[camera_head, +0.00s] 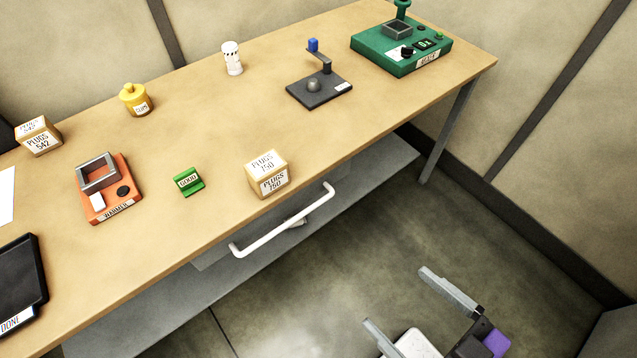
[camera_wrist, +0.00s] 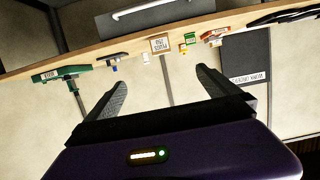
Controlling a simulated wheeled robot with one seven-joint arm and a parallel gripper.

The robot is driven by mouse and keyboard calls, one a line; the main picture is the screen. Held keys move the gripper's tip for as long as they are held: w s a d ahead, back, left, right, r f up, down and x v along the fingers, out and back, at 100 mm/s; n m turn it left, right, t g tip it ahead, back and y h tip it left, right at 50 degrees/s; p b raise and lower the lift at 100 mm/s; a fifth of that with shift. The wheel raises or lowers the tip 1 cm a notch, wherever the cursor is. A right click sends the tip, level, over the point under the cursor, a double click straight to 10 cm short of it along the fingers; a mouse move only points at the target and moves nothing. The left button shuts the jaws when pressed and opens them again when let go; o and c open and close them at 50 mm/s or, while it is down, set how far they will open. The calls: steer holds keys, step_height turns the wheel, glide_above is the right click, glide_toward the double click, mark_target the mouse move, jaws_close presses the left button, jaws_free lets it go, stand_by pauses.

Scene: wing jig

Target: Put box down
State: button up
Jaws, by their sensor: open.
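A cardboard-coloured box marked PLUGS 750 (camera_head: 268,174) stands on the wooden table near its front edge. It also shows small and far off in the wrist view (camera_wrist: 159,45). A second box, marked PLUGS 542 (camera_head: 38,136), stands at the table's far left. My gripper (camera_head: 408,303) is open and empty, over the floor in front of the table, well apart from both boxes. Its two fingers also show spread with nothing between them in the wrist view (camera_wrist: 164,80).
A white handle (camera_head: 283,225) juts out below the front edge.

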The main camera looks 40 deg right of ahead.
steer(key=w+t+b, duration=0.2)
steer(key=w+t, duration=0.1)
steer(key=w, duration=0.8)
steer(key=b, duration=0.4)
glide_above(265, 164)
steer(key=s, duration=0.7)
steer(key=f+g, duration=0.1)
steer(key=w+f+g, duration=0.1)
steer(key=f, duration=0.1)
steer(key=w+f+g, duration=0.1)
steer(key=f, duration=0.1)
steer(key=shift+w+f, duration=0.15)
steer(key=shift+w, duration=0.1)
steer(key=shift+f, duration=0.3)
steer(key=shift+w+f, duration=0.15)
steer(key=shift+w, duration=0.1)
steer(key=shift+p+x, duration=0.6)
steer(key=shift+x, duration=2.9)
steer(key=c, duration=1.6)
steer(key=shift+c, duration=0.8)
steer(key=shift+r, duration=0.25)
